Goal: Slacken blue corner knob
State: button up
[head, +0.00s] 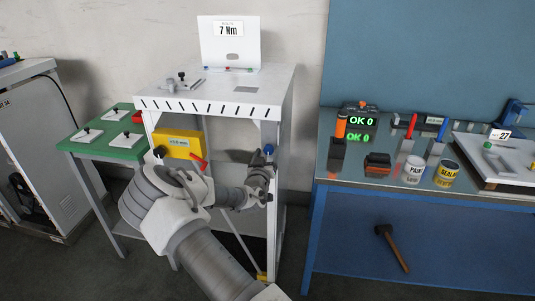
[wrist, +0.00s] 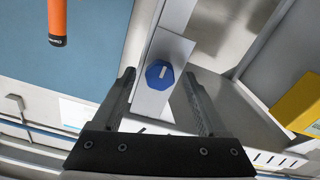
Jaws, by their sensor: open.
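The blue corner knob (head: 268,149) sits on the right front post of the white dispenser frame (head: 291,120), below its top. In the wrist view the blue knob (wrist: 159,74) is a faceted cap with a pale bar mark on its face, fixed to a light plate. My gripper (wrist: 158,78) is open, with one finger on each side of the knob in that view. Gaps show between the knob and both fingers; whether the fingertips reach its depth I cannot tell. In the head view my gripper (head: 262,168) is just below the knob, partly hidden by my wrist.
A yellow box (head: 178,143) with a red lever hangs at the frame's left front. A green table (head: 107,146) with white plates stands left. A blue workbench (head: 330,185) stands right, with an orange-handled tool (head: 341,124) and cans. A gap of floor separates frame and bench.

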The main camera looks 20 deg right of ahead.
jog(key=shift+c, duration=0.2)
grip_shut()
